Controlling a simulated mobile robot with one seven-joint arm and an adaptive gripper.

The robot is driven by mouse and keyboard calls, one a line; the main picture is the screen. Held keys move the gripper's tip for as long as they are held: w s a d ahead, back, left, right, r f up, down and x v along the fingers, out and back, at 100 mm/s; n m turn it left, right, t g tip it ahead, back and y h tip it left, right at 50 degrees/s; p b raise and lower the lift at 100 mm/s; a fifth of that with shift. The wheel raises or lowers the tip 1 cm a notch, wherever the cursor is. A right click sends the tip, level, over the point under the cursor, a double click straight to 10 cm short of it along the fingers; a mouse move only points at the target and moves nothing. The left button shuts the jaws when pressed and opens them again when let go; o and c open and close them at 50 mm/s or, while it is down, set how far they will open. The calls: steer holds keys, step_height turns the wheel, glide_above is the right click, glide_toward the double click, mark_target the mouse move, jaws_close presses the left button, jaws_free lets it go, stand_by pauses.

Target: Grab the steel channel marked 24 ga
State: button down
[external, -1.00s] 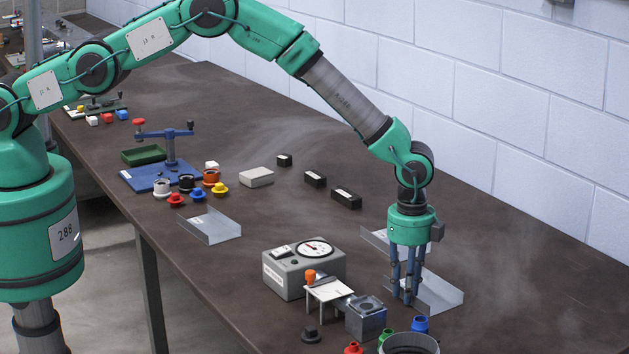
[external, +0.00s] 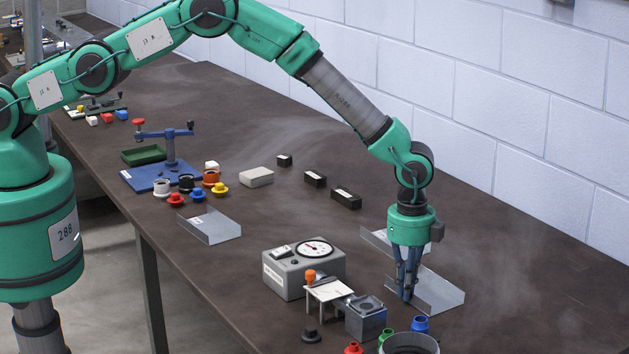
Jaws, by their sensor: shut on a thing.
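My gripper (external: 407,294) points straight down at the right of the table. Its blue fingers are closed together on the left wall of a steel channel (external: 436,291), which rests on the table. A second steel channel (external: 376,241) lies just behind, partly hidden by my gripper. A third steel channel (external: 210,227) lies on the table at the left of the gauge box. No 24 ga marking can be read on any of the channels from this view.
A grey gauge box (external: 291,280), a small white stand (external: 327,292) and a grey metal block (external: 366,322) stand left of my gripper. A round container (external: 410,345) and colored caps are at the front. Black blocks (external: 346,198) lie behind. The table's right side is clear.

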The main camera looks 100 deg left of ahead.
steer(key=shift+r, duration=0.1)
step_height(320, 180, up, 10)
stand_by(0.8)
stand_by(0.5)
